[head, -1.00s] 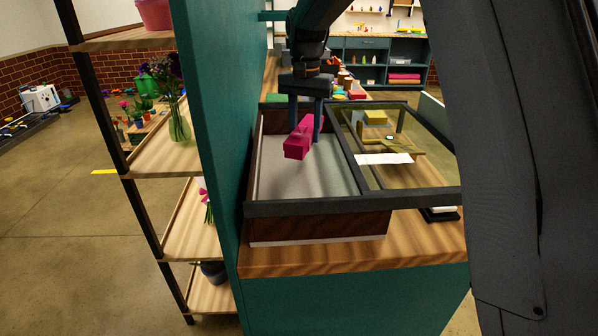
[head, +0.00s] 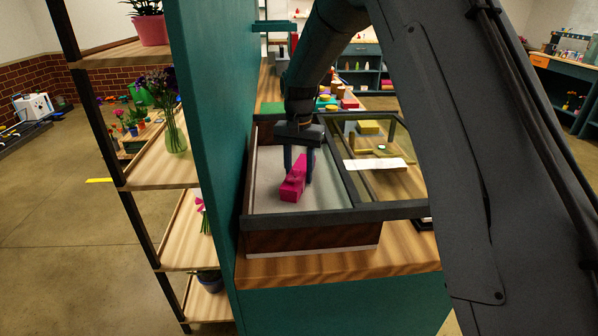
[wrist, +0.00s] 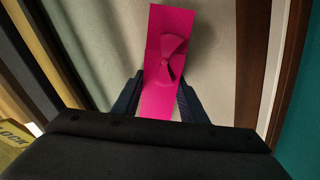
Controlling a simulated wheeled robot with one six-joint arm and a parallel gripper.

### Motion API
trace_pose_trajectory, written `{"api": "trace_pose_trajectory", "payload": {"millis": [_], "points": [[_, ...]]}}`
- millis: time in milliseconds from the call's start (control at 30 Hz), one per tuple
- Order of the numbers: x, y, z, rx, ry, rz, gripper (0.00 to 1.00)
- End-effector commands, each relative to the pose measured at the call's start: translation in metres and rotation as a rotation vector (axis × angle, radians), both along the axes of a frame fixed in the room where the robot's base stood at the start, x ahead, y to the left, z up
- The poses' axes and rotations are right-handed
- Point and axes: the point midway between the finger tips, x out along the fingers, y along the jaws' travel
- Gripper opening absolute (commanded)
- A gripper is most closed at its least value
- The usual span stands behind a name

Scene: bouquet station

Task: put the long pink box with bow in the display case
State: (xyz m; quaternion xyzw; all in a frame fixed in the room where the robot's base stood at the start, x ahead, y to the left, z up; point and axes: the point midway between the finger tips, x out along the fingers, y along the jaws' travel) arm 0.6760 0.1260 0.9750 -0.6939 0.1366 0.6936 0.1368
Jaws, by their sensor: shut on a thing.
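The long pink box with a bow (head: 293,183) is between the fingers of my gripper (head: 298,177), which is shut on it. In the wrist view the pink box (wrist: 165,50) runs away from my gripper (wrist: 161,98), with its bow facing the camera. The display case (head: 300,239) has a dark wooden front, a black frame and a pale floor. In the head view the box is inside the left, uncovered part of the case, low near the floor. I cannot tell whether it touches the floor.
Glass covers the right half of the case, with a white card (head: 376,164) and a yellow box (head: 368,127) there. A teal panel (head: 215,150) stands close on the left. Beyond it are shelves with a glass vase (head: 174,132). The case stands on a wooden counter (head: 330,265).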

Motion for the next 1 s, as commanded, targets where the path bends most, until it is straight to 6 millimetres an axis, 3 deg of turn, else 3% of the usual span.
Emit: {"api": "trace_pose_trajectory", "payload": {"millis": [100,133,233,667,1000], "points": [[0.000,0.000,-0.003,0.000,0.000,0.000,0.13],[0.000,0.000,-0.003,0.000,0.000,0.000,0.42],[0.000,0.000,-0.003,0.000,0.000,0.000,0.57],[0.001,0.000,0.008,0.000,-0.002,0.000,0.57],[0.001,0.000,0.072,0.001,-0.004,0.000,0.57]]}}
